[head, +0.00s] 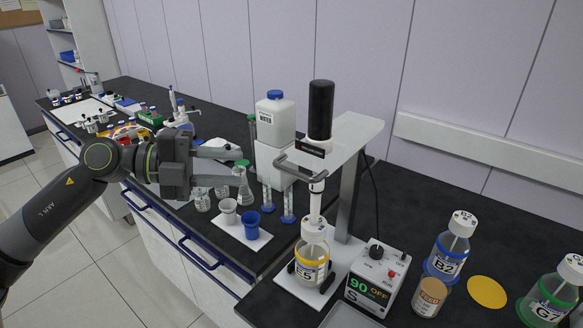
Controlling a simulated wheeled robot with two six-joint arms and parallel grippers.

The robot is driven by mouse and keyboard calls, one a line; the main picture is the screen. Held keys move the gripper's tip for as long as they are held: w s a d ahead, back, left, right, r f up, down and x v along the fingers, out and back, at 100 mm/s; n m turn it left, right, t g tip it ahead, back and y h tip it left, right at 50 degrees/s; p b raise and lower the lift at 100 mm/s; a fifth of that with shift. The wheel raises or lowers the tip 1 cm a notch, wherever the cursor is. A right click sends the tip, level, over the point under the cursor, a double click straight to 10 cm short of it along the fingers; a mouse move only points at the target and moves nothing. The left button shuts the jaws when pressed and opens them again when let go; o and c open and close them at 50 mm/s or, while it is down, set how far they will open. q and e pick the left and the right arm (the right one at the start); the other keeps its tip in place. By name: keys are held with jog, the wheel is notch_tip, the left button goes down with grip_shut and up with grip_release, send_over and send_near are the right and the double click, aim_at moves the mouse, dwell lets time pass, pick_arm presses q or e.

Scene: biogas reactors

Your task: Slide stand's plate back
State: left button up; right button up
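The stand's white plate (352,134) sits at the top of a grey column (350,195). A black cylinder (320,105) stands upright on it, and a dark handle (292,164) is at its front left end. Bottle E5 (312,262), with a yellow ring, stands on the stand's base (343,262) below the plate, under a white shaft (316,195). My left gripper (238,164) is left of the handle, apart from it. Its two fingers are spread with nothing held between them. My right gripper is out of view.
A control box (376,280) reading "90 OFF" is right of the base. Bottles B2 (447,250) and G7 (552,300), a brown-capped jar (430,296) and a yellow disc (487,291) are farther right. A water container (274,120), blue cup (251,223) and flask (244,185) stand near my gripper.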

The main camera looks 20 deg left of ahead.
aim_at(287, 172)
pick_arm(q)
jog(key=p+x, duration=0.3)
jog(key=x, duration=0.7)
jog(key=shift+w, duration=0.1)
jog(key=shift+w+d+f+p, duration=0.15)
jog(key=shift+w+d+p, duration=0.15)
jog(key=shift+d, duration=0.3)
grip_shut()
